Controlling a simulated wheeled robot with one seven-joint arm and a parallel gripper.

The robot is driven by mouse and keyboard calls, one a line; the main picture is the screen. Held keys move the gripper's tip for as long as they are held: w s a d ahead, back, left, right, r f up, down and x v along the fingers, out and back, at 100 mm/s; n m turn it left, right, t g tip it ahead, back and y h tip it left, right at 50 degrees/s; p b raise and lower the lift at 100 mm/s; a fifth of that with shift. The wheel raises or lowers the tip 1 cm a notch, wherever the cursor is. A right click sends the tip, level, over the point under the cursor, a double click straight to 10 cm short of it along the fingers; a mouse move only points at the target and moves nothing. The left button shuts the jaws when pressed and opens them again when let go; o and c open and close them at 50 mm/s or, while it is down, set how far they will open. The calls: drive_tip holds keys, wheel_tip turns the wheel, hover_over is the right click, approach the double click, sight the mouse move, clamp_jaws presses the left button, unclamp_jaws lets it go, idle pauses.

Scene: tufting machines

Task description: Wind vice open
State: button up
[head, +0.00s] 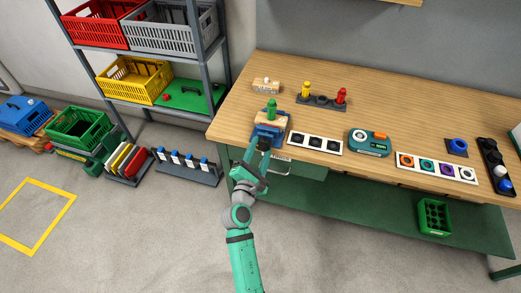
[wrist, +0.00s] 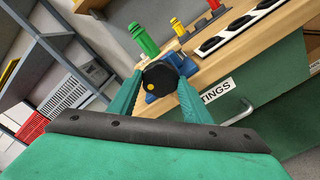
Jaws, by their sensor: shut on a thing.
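The blue vice (head: 271,127) stands at the front left edge of the wooden workbench, with a wooden block and a green peg-shaped piece (head: 271,108) at its top. In the wrist view part of the blue vice (wrist: 183,63) shows behind a black round knob (wrist: 160,77) with a yellow dot. My gripper (head: 264,144) reaches the front of the vice from below. In the wrist view its two green fingers (wrist: 158,84) are shut on the black knob, one at each side. The vice jaws are largely hidden, so I cannot tell their gap.
Right of the vice lies a white strip with dark round sockets (head: 315,141). A teal device (head: 369,143) stands farther right. Behind are a small wooden block (head: 266,86) and a dark holder with yellow and red pieces (head: 321,101). A drawer (head: 295,168) is below the bench edge.

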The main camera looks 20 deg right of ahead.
drive_tip(key=shift+f, duration=0.1)
drive_tip(key=o, duration=1.1)
drive_tip(key=shift+c, duration=0.2)
drive_tip(key=shift+s+a, duration=0.35)
drive_tip(key=shift+a, duration=0.05)
drive_tip(key=v, duration=1)
drive_tip(key=shift+d, duration=0.15)
